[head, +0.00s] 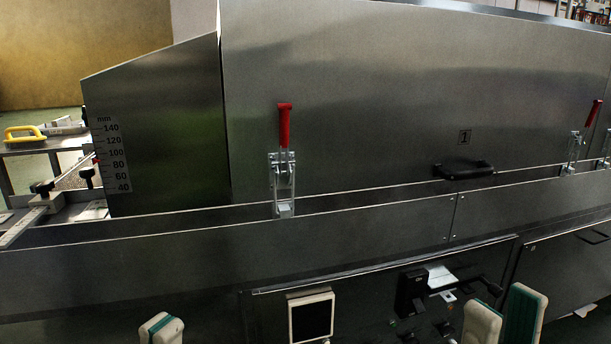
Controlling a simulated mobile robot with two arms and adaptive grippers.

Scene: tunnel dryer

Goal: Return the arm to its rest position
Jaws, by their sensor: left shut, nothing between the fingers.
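My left gripper (162,328) shows only as pale fingertips with a green strip at the bottom edge, left of centre. Its fingers are together and nothing shows between them. My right gripper (503,315) shows at the bottom right as two pale fingertips with green pads, standing apart with a gap between them. It holds nothing that I can see. Both grippers are in front of the steel dryer's lower front. The rest of both arms is out of view.
The dryer's large steel hood (360,90) fills the view. A red-handled toggle clamp (284,160), another red handle (593,113) and a black handle (465,170) stick out. Below are a dark screen (311,318) and a black switch box (410,292). A side table (45,146) stands left.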

